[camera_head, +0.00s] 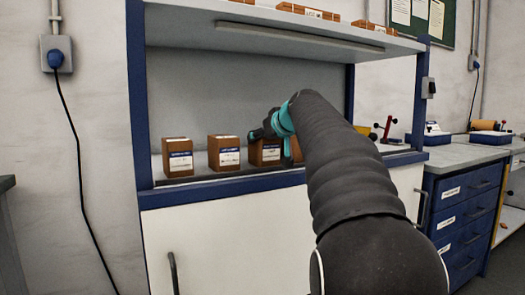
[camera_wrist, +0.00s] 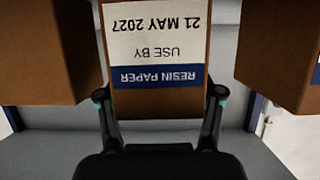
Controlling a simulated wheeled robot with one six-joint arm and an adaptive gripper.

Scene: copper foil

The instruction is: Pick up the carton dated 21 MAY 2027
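The carton marked RESIN PAPER, USE BY 21 MAY 2027 (camera_wrist: 155,98) is in the middle of the wrist view, its label upside down there. It is brown with a white and blue label. In the head view it appears to be the third carton from the left (camera_head: 264,153), partly covered by my gripper (camera_head: 276,142). In the wrist view my gripper (camera_wrist: 160,95) is open, one fingertip at each side of the carton near its picture-lower edge. Small gaps seem to show, and I see no firm contact.
Similar cartons flank it in the wrist view, one close at left (camera_wrist: 45,55) and one at right (camera_wrist: 280,50). Two more stand left in the head view (camera_head: 178,160) (camera_head: 224,156). An upper shelf (camera_head: 280,30) overhangs them, and blue posts (camera_head: 136,100) bound the bay.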

